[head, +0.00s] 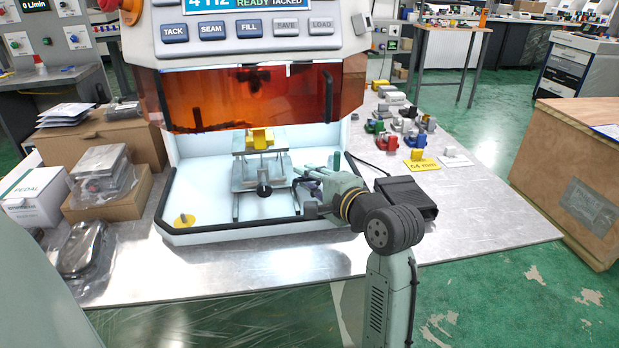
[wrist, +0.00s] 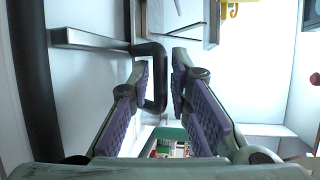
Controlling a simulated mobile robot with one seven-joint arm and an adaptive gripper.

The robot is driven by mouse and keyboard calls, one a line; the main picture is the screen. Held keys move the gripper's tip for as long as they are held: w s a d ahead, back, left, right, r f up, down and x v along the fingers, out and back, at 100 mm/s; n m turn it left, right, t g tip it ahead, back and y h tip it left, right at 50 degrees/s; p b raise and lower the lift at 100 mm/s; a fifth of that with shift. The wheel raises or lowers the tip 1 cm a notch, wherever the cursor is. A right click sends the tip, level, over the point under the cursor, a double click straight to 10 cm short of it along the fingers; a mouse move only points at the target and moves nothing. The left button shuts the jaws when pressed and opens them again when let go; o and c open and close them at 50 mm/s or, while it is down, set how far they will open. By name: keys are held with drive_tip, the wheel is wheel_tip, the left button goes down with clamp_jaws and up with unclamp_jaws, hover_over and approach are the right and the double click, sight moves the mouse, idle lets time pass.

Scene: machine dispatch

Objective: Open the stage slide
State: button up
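The stage slide (head: 246,184) is a metal platform on rails inside the white machine bay, with a yellow part (head: 260,138) on top and a round black knob at its front. My gripper (head: 308,186) reaches in from the right, beside the stage. In the wrist view, a black U-shaped handle (wrist: 161,92) on a metal bar (wrist: 90,38) stands between the purple finger pads of my gripper (wrist: 161,75). The fingers are spread. The handle is close to the left pad; I cannot tell whether it touches. The handle is mostly hidden in the head view.
An orange shield (head: 315,95) hangs above the stage. Black trim (head: 165,200) edges the bay's front. Boxes (head: 110,140) and bagged parts crowd the left of the metal table (head: 260,278). Several coloured parts stand at the right. The table's front is clear.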

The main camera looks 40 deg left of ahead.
drive_tip(key=shift+c, duration=0.2)
clamp_jaws()
idle(0.5)
